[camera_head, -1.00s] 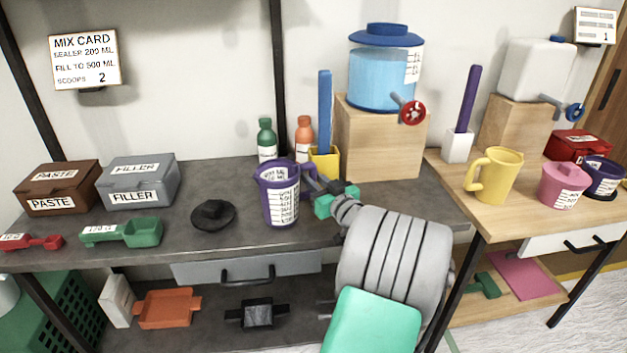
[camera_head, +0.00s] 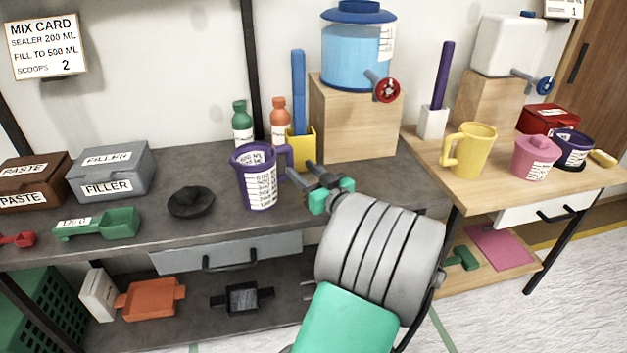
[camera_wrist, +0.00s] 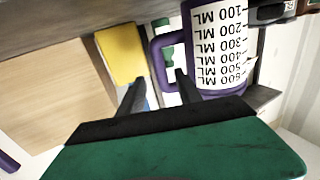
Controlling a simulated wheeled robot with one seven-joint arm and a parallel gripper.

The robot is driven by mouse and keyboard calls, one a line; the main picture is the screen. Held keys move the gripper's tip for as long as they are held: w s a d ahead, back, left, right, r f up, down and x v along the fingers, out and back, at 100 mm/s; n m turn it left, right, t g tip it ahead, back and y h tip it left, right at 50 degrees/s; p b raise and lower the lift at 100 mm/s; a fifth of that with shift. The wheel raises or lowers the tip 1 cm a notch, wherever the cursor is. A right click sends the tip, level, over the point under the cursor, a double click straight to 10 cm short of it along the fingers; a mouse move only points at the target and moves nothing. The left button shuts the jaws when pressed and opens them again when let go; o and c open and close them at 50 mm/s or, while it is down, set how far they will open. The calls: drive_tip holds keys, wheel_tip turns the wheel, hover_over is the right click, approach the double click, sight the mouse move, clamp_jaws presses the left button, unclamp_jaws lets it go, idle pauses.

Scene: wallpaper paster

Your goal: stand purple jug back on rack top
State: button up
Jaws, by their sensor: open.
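The purple jug (camera_head: 260,188) stands upright on the dark bench top (camera_head: 215,222), its measuring label facing front and its handle to the right. In the wrist view the jug (camera_wrist: 222,90) appears upside down at the right, with its handle (camera_wrist: 157,62) pointing left. My gripper (camera_head: 302,171) is open and empty, just right of the jug's handle. In the wrist view my fingers (camera_wrist: 160,82) are spread, with the lower handle in line with the gap between them; I cannot tell whether they touch it. No separate thing is clearly recognisable as the rack.
A yellow holder (camera_head: 302,149) with a blue stick and a wooden block (camera_head: 355,120) under a blue dispenser stand behind my gripper. A black round piece (camera_head: 190,202) lies left of the jug. A lower shelf (camera_head: 190,320) holds trays. A wooden table (camera_head: 500,188) stands right.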

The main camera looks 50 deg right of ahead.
drive_tip(key=v, duration=0.6)
drive_tip(key=shift+d, duration=0.1)
idle(1.1)
